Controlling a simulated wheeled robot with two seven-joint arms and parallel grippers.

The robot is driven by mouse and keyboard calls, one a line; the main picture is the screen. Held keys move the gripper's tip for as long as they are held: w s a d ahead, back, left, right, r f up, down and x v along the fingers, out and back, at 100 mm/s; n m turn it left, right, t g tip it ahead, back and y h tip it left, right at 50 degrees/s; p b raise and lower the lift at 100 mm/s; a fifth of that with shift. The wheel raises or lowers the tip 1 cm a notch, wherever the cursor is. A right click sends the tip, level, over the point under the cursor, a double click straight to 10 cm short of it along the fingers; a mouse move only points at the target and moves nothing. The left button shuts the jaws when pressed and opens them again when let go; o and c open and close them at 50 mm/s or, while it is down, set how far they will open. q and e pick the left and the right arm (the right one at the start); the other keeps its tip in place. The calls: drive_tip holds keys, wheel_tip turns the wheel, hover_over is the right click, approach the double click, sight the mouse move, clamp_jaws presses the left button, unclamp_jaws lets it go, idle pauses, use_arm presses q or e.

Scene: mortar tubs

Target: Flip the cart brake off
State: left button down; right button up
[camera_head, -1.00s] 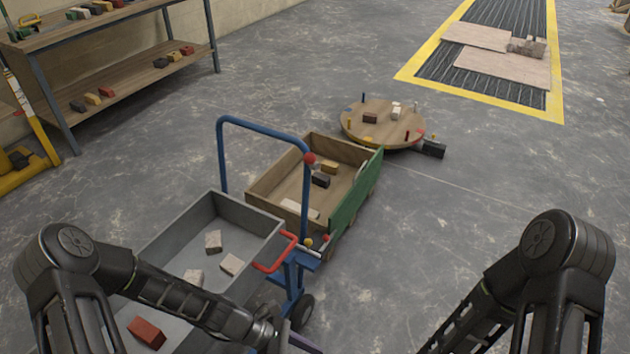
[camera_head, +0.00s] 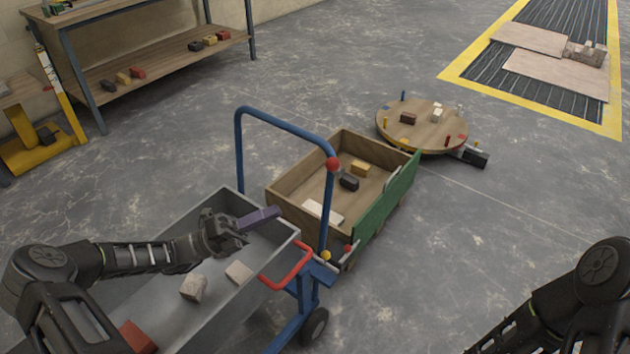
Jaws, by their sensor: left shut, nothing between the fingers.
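A blue tubular cart frame (camera_head: 240,160) stands at the near end of a wooden box cart (camera_head: 283,190) with a green side. A red ball (camera_head: 333,164) sits on the frame's right upright. A red loop-shaped bar (camera_head: 296,271) sticks out low on the frame, beside a grey tub (camera_head: 215,322). Smaller yellow (camera_head: 326,255) and red (camera_head: 347,249) knobs sit by the upright's foot. I cannot tell which part is the brake. My left gripper (camera_head: 266,215) is shut and empty above the tub, its purple-grey fingers pointing right towards the blue frame. My right gripper is out of view.
The tub holds pale blocks (camera_head: 194,287) and a red block (camera_head: 137,337). Behind the box cart is a round wooden platform (camera_head: 425,128) with pegs. A shelf (camera_head: 165,68) stands at upper left.

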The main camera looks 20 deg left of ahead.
use_arm(q)
drive_tip(key=shift+d, duration=0.1)
approach(335, 167)
drive_tip(key=s+d+f, duration=0.1)
drive_tip(key=s+d, duration=0.1)
drive_tip(key=d, duration=0.1)
drive_tip(key=w, duration=0.1)
drive_tip(key=w+d+r, duration=0.1)
drive_tip(key=w+r, duration=0.1)
drive_tip(key=w, duration=0.1)
drive_tip(key=shift+d+r, duration=0.1)
drive_tip(key=shift+d, duration=0.3)
